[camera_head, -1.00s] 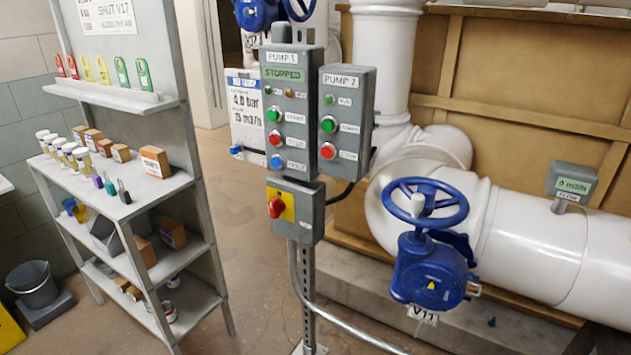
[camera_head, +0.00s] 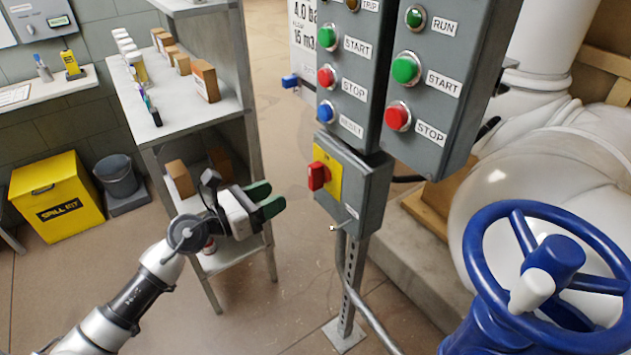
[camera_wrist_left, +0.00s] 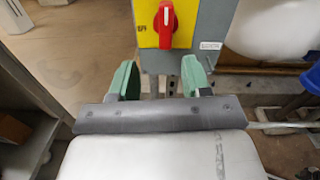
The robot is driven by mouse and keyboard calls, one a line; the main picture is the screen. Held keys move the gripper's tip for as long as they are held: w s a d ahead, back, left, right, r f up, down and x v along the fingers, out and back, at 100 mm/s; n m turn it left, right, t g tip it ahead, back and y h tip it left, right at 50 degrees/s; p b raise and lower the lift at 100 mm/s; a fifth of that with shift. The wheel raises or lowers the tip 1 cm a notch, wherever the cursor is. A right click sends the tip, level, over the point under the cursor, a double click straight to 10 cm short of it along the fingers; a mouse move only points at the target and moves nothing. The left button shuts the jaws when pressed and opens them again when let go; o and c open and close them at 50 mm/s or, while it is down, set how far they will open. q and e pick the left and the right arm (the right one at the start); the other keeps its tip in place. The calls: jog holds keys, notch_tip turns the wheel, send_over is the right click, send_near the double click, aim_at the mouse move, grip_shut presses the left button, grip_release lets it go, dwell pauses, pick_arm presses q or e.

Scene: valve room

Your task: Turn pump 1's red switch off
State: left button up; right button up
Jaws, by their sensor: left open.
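The red switch (camera_head: 318,176) sits on a yellow plate on the grey box below pump 1's panel (camera_head: 350,75). In the left wrist view the red switch (camera_wrist_left: 166,24) stands out from its yellow plate, its handle upright, with a small label at its left. My left gripper (camera_head: 272,200) is open and empty, to the left of the switch and a little lower, apart from it. In the left wrist view its green fingers (camera_wrist_left: 160,82) stand apart below the switch box. My right gripper is not in view.
Pump 2's panel (camera_head: 440,70) hangs to the right of pump 1's panel. A blue handwheel (camera_head: 550,270) stands at the lower right. A shelf rack (camera_head: 185,110) with bottles and boxes stands behind my left arm. A yellow spill kit bin (camera_head: 57,195) is at the left.

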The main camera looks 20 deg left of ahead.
aim_at(310, 176)
pick_arm(q)
jog(key=shift+m, duration=0.7)
jog(key=x, duration=0.3)
jog(key=p+x, duration=0.1)
jog(key=x, duration=0.3)
jog(key=r+p+x, duration=0.1)
jog(key=x, duration=0.2)
jog(key=shift+d+r, duration=0.1)
jog(key=shift+d, duration=0.45)
jog(key=shift+c, duration=0.5)
jog(key=c, duration=0.4)
